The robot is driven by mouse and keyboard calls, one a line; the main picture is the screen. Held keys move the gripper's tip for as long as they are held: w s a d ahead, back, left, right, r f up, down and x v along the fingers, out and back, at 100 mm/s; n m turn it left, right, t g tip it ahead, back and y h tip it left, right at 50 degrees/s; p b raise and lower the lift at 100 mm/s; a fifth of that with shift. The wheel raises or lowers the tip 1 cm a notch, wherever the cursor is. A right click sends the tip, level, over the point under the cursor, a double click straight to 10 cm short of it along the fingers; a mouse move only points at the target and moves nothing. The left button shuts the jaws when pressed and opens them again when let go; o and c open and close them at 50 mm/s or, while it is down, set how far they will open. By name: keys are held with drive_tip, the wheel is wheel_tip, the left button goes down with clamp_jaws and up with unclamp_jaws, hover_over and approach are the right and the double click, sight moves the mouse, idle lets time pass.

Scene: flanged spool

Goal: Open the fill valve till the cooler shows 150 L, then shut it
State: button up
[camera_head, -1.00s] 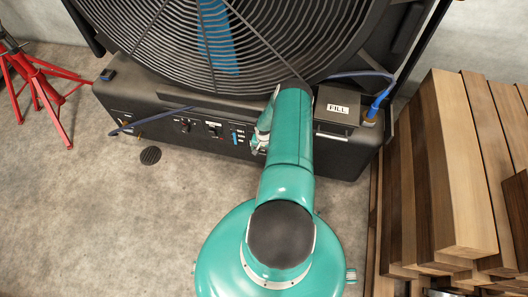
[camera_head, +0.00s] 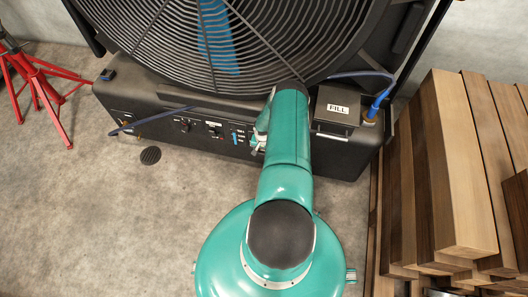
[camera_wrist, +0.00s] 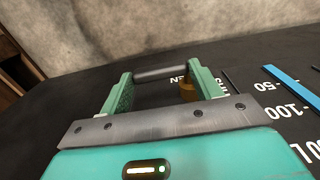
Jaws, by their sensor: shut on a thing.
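The cooler's black base (camera_head: 165,122) stands below the big fan grille. In the wrist view, my gripper (camera_wrist: 163,90) has its two green fingers closed about a dark grey bar (camera_wrist: 165,73), which looks like the valve handle. A brass piece (camera_wrist: 188,92) shows by the right finger. Partly hidden white lettering lies behind the fingers. The level gauge has a blue strip (camera_wrist: 290,83) beside marks of 50 and 100; a lower "L" mark is cut off, and I cannot read the exact level. In the head view, my gripper (camera_head: 259,140) is partly hidden by my arm.
A black box marked FILL (camera_head: 338,108) sits on the base's right end, beside a blue hose (camera_head: 380,100). Stacked timber (camera_head: 455,165) stands close on the right. A red stand (camera_head: 40,90) is far left. The floor with a round drain (camera_head: 150,155) is open at left.

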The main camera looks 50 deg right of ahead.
drive_tip(key=shift+w+r, duration=0.1)
drive_tip(key=shift+w+a+r+g+h, duration=0.1)
drive_tip(key=shift+w+r+g+h, duration=0.15)
drive_tip(key=shift+g, duration=0.45)
drive_tip(key=shift+w+a+r+g+h, duration=0.15)
drive_tip(key=shift+g+h, duration=0.2)
drive_tip(key=shift+g, duration=0.35)
drive_tip(key=shift+w+a+r+g+h, duration=0.1)
drive_tip(key=shift+w+r+g+h, duration=0.15)
drive_tip(key=shift+g, duration=0.35)
drive_tip(key=shift+w+g+h, duration=0.15)
drive_tip(key=shift+g+h, duration=0.2)
drive_tip(key=shift+g, duration=0.25)
drive_tip(key=o, duration=1.4)
drive_tip(key=v, duration=1.4)
drive_tip(key=shift+w+f, duration=0.15)
